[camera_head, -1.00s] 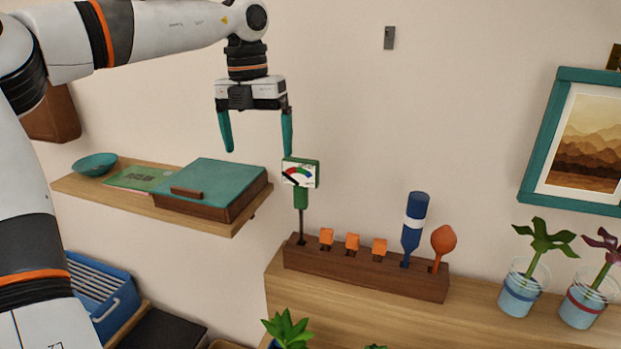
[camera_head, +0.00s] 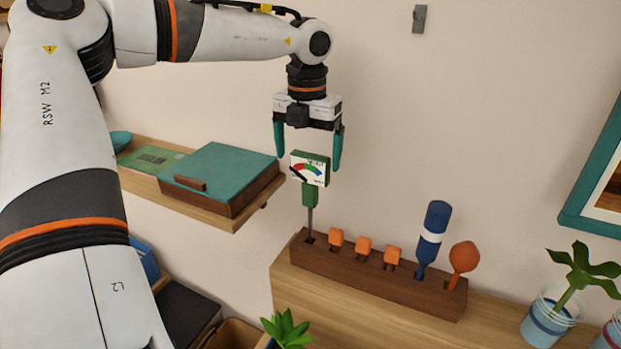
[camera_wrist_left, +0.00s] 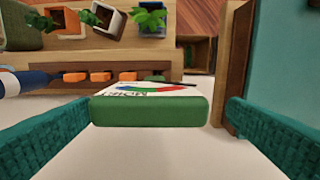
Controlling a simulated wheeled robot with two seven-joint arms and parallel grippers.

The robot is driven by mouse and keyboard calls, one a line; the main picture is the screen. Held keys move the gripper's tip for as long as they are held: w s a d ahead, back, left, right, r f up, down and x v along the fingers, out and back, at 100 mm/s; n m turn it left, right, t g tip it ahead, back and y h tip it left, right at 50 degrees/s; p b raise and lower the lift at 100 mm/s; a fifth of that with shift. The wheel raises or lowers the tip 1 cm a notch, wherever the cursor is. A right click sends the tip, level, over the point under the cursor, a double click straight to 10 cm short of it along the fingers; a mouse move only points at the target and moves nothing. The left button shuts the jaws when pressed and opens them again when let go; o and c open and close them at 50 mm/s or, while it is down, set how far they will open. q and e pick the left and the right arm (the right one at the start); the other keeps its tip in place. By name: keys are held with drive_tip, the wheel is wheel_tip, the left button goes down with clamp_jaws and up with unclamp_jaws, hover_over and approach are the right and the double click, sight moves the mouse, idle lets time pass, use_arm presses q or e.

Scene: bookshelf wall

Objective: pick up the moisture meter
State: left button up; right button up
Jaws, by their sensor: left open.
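The moisture meter (camera_head: 309,170) has a green body, a white dial with a coloured arc, and a thin probe. It stands upright in the left end of a dark wooden rack (camera_head: 375,278) in the head view. My left gripper (camera_head: 308,163) is open, pointing down, with its two teal fingertips at about the height of the meter's head. In the left wrist view the meter's green top edge (camera_wrist_left: 150,111) lies between the two teal fingers, with space on both sides. The fingers do not appear to touch it. My right gripper is not in view.
The rack also holds orange-headed tools (camera_head: 363,246), a blue-handled tool (camera_head: 432,238) and an orange round-headed tool (camera_head: 463,258). A teal-lidded box (camera_head: 222,172) sits on the shelf to the left. Potted cuttings (camera_head: 549,318) stand at the right.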

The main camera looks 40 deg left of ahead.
sight(310, 181)
use_arm(q)
drive_tip(key=f+p, duration=0.1)
drive_tip(key=f, duration=0.1)
drive_tip(key=d+f+p, duration=0.1)
drive_tip(key=f, duration=0.1)
drive_tip(key=shift+s+f, duration=0.15)
drive_tip(key=shift+a+f, duration=0.1)
drive_tip(key=shift+f, duration=0.1)
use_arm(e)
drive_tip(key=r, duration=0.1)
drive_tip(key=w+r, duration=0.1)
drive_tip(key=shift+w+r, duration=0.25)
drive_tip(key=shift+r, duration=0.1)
use_arm(q)
drive_tip(key=shift+c, duration=0.9)
drive_tip(key=c, duration=0.9)
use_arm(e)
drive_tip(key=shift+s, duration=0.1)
